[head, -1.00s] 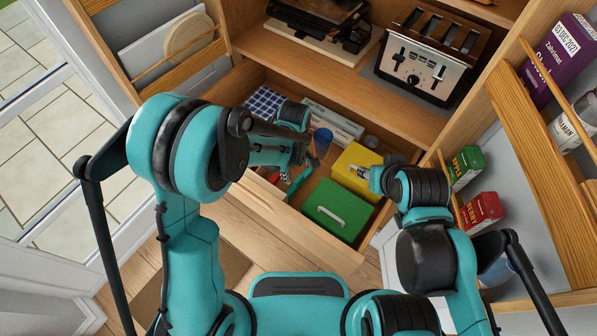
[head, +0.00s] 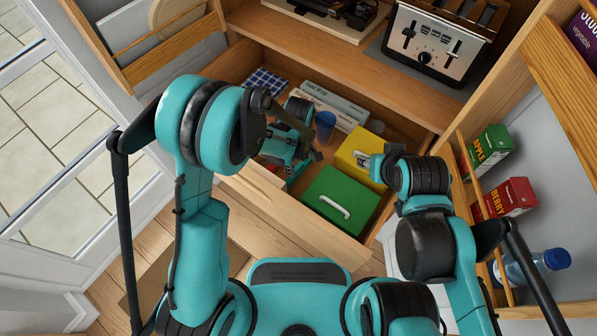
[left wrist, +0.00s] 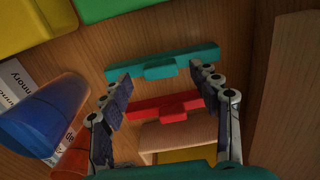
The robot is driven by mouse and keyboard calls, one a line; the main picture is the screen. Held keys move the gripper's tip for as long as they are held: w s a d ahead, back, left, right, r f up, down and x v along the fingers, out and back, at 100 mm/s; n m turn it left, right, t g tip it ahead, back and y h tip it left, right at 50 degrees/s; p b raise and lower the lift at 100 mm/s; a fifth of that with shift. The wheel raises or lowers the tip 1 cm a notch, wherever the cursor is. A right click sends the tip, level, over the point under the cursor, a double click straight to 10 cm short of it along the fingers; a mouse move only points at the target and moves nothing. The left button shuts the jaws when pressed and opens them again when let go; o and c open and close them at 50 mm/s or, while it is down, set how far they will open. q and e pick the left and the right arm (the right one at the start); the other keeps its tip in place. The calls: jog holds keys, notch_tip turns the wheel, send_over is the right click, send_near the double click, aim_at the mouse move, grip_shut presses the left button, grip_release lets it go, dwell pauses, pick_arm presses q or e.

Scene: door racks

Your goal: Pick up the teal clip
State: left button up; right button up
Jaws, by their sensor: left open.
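The teal clip (left wrist: 162,64) lies on the drawer's wooden floor in the left wrist view. A red clip (left wrist: 163,106) lies beside it, nearer my wrist. My left gripper (left wrist: 162,88) is open, its fingers on either side of the two clips. I cannot tell whether the fingers touch them.
The open drawer (head: 262,208) also holds a green box (head: 340,200), a yellow box (head: 352,150), a blue cup (head: 325,122), white packages (head: 335,105) and a checkered cloth (head: 266,80). In the left wrist view, the blue cup (left wrist: 45,115) stands left of my fingers.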

pick_arm(q)
notch_tip(320, 180, down, 2)
jog(key=shift+f, duration=0.1)
jog(key=c, duration=1.1)
jog(key=shift+r, duration=0.2)
